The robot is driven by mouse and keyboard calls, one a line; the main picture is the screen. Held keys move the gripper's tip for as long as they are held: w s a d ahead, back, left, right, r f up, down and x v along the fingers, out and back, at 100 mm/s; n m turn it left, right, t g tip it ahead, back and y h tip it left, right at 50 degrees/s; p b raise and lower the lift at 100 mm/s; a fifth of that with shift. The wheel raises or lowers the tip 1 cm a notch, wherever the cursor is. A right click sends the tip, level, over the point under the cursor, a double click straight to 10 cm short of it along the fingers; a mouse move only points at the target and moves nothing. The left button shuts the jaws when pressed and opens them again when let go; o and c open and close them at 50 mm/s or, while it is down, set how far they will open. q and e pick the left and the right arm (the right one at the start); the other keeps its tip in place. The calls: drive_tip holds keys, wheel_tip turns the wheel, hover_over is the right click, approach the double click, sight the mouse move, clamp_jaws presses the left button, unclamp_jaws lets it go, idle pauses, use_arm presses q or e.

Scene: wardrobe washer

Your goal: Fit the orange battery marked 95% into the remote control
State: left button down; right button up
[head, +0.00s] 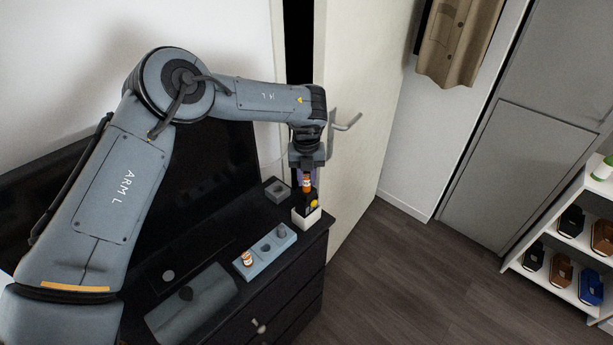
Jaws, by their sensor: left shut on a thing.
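My left gripper (306,178) points down above the right end of the dark dresser. It is shut on an orange battery (306,184), whose marking is too small to read. Just below it, a dark upright object with a yellow spot (313,203), perhaps the remote control, stands in a white holder (304,220). I cannot tell whether the battery touches it. A second orange battery (247,258) stands in a light blue tray (267,255), left of the holder. My right gripper is not in view.
A grey battery-like piece (281,231) stands at the tray's right end. A small grey box (277,190) sits behind it, and a grey case (192,303) lies front left. A black screen (195,170) backs the dresser (285,290). The door (365,110) stands behind my gripper.

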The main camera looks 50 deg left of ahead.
sight(307, 176)
use_arm(q)
drive_tip(key=shift+f+b, duration=0.55)
drive_tip(key=shift+f, duration=0.25)
drive_tip(key=c, duration=0.8)
unclamp_jaws()
drive_tip(key=shift+c, duration=0.2)
drive_tip(key=shift+r, duration=0.1)
wheel_tip(307, 176, up, 10)
drive_tip(key=p, duration=0.2)
drive_tip(key=shift+r+p, duration=0.25)
drive_tip(key=shift+p, duration=0.15)
drive_tip(key=shift+r, duration=0.1)
